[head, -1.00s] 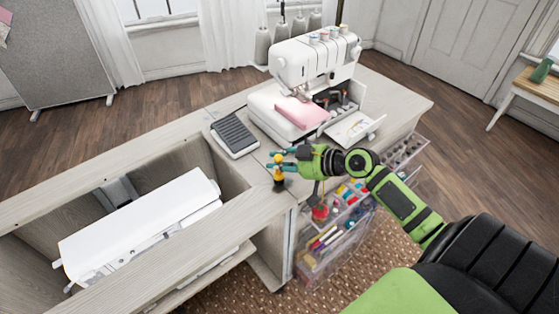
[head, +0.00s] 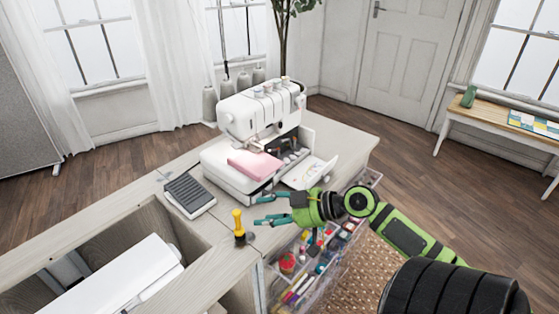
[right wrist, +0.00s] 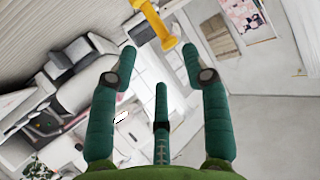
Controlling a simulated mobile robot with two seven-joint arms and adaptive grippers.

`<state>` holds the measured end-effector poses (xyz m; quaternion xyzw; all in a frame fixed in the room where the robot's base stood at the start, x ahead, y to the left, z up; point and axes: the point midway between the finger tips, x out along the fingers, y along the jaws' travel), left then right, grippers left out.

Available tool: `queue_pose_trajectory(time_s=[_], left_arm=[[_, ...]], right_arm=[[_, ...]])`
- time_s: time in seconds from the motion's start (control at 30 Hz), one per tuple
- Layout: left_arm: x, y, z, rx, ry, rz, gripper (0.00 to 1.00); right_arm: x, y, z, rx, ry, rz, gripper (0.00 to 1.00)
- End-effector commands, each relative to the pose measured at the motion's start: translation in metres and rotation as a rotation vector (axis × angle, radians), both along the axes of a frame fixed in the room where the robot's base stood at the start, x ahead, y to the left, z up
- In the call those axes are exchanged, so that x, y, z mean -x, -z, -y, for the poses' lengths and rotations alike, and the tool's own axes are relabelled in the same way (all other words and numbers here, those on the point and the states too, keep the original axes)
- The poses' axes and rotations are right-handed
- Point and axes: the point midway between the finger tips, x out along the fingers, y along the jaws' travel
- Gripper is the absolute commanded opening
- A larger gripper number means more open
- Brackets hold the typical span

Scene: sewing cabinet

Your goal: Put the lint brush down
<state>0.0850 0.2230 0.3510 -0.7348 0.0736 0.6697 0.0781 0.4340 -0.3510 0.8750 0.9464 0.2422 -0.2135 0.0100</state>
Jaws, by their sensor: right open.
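The lint brush (head: 239,226) has a yellow handle and a dark base. It stands upright on the pale wood cabinet top (head: 222,232), near its front edge. My right gripper (head: 258,210) is open and empty just to the right of the brush, its fingers pointing left toward it, with a small gap between. In the right wrist view the yellow brush handle (right wrist: 158,24) shows at the top, beyond the spread teal fingers (right wrist: 159,58). My left gripper is not in view.
A black ribbed pad (head: 188,194) lies behind the brush. A white serger (head: 262,115) with pink cloth (head: 254,164) stands further back. A white sewing machine (head: 115,280) sits in the cabinet well at left. Clear drawers (head: 305,268) with supplies are below my right arm.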

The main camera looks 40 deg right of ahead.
Motion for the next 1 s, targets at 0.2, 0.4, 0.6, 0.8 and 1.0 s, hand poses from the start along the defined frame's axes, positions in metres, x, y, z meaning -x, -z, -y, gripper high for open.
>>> queue_pose_trajectory(time_s=[0.2,0.4,0.6,0.8,1.0], left_arm=[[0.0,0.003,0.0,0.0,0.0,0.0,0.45],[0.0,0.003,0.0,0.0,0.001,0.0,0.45],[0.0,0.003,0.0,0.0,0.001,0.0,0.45],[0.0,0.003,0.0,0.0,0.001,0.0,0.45],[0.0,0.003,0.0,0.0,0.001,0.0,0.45]], right_arm=[[0.02,-0.01,0.011,0.0,-0.001,-0.001,0.48],[0.025,-0.013,0.014,0.0,-0.001,0.0,0.48],[0.025,-0.013,0.014,0.0,-0.001,0.0,0.48],[0.025,-0.013,0.014,0.0,-0.001,0.0,0.48],[0.025,-0.013,0.014,-0.001,-0.001,0.001,0.48]])
